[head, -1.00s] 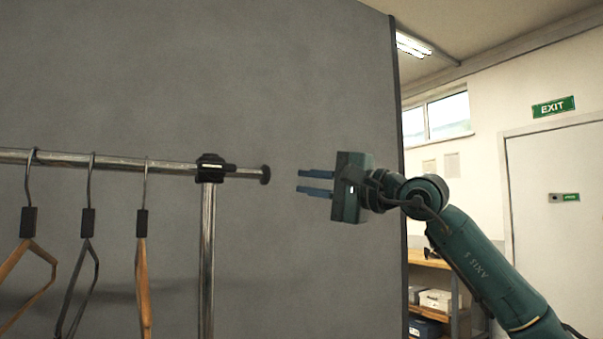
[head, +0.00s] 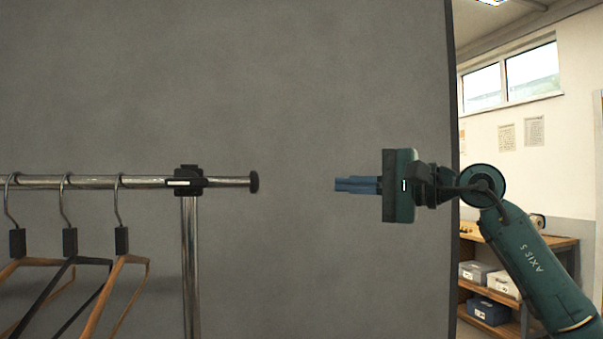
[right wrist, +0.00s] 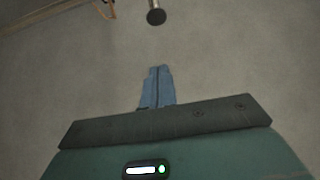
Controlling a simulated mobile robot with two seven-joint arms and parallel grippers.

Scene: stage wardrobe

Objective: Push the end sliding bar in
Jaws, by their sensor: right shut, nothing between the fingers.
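The end sliding bar (head: 228,181) is a short chrome bar with a dark round cap (head: 254,182) at its tip. It sticks out to the right of a black clamp (head: 187,181) on the clothes rack's upright. My right gripper (head: 337,185) is shut and empty, to the right of the cap at about the same height, with a clear gap between them. In the right wrist view the shut blue fingers (right wrist: 158,72) point toward the cap (right wrist: 156,17), which is apart from them. My left gripper is not in view.
Several hangers (head: 122,241) hang from the rack's rail (head: 90,182) at the left. A grey wall panel (head: 300,80) stands behind the rack. A wooden shelf (head: 540,242) with boxes stands at the right, beyond my arm. The space between cap and fingers is free.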

